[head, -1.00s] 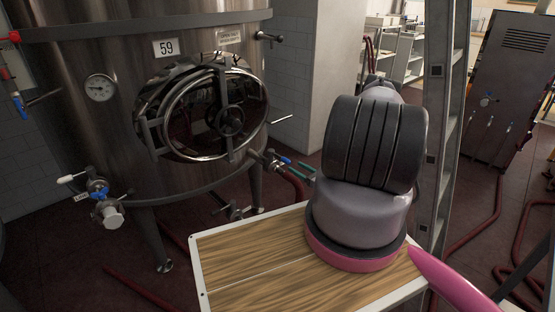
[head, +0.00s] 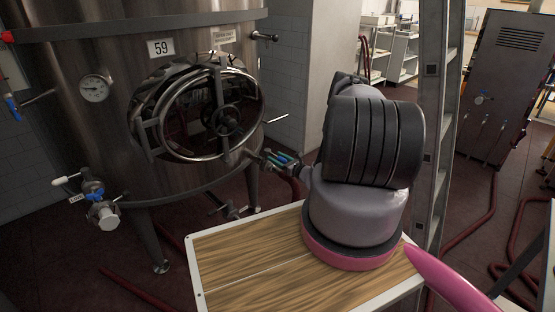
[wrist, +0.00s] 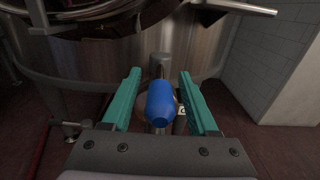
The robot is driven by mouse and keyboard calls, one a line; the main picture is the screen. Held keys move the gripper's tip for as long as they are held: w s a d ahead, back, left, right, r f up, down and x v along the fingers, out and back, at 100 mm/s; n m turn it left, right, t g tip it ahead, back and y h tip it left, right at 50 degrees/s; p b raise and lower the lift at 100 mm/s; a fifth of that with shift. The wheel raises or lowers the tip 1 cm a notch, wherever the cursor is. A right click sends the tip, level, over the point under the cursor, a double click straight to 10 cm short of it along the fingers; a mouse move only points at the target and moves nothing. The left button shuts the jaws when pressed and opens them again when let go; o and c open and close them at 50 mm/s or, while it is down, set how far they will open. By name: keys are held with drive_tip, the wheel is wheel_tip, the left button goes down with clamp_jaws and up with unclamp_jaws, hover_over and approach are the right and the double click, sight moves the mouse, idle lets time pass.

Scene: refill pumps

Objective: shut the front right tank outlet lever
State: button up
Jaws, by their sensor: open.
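The steel tank marked 59 (head: 85,140) stands at the left in the head view. Its front right outlet valve has a blue lever (head: 284,157), small in the head view and partly hidden by my gripper (head: 283,162). In the wrist view the rounded blue lever (wrist: 160,104) points toward the camera. It lies between the two green fingers of my gripper (wrist: 159,78), with a visible gap on each side. My gripper is open and holds nothing. The valve body behind the lever is mostly hidden.
Another outlet valve with a blue part (head: 93,190) is at the tank's front left. A round manway door (head: 197,112) is above the lever. A wood-topped table (head: 240,265) is below my arm. A metal ladder (head: 438,120) stands close on the right.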

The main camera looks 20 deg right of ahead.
clamp_jaws()
idle(1.3)
